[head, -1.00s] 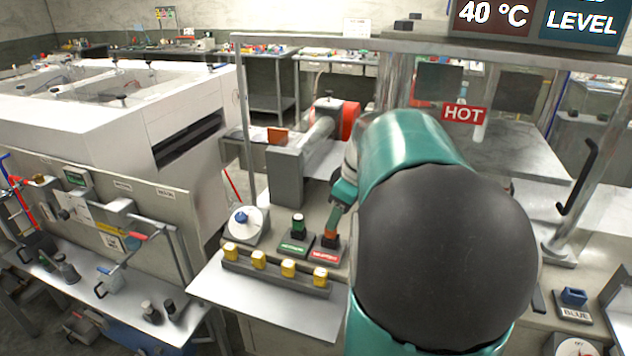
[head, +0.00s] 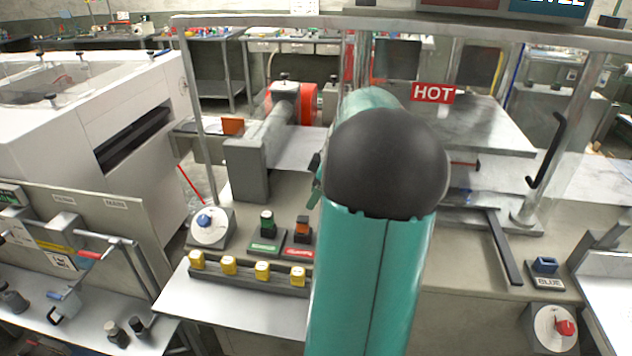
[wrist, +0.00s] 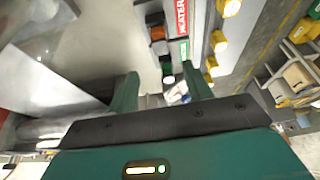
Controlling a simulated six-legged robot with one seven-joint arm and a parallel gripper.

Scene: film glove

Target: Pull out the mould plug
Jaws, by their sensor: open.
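I cannot tell for certain which part is the mould plug. Yellow plug-like blocks (head: 262,270) stand in a dark rack at the bench front; they also show at the right of the wrist view (wrist: 219,41). A blue block (head: 545,265) sits on a base marked BLUE at the right. My gripper (wrist: 162,78) is open and empty in the wrist view, its two fingers apart above the bench. Between and beyond them are the control buttons and a white dial. In the head view my teal arm hides most of the gripper.
A green button (head: 266,222) and an orange button (head: 302,229) stand behind the yellow row, with a white dial (head: 209,226) to their left. A HOT sign (head: 433,93) hangs behind my arm. A metal frame (head: 186,90) surrounds the bench. A red-knobbed dial (head: 554,328) is at lower right.

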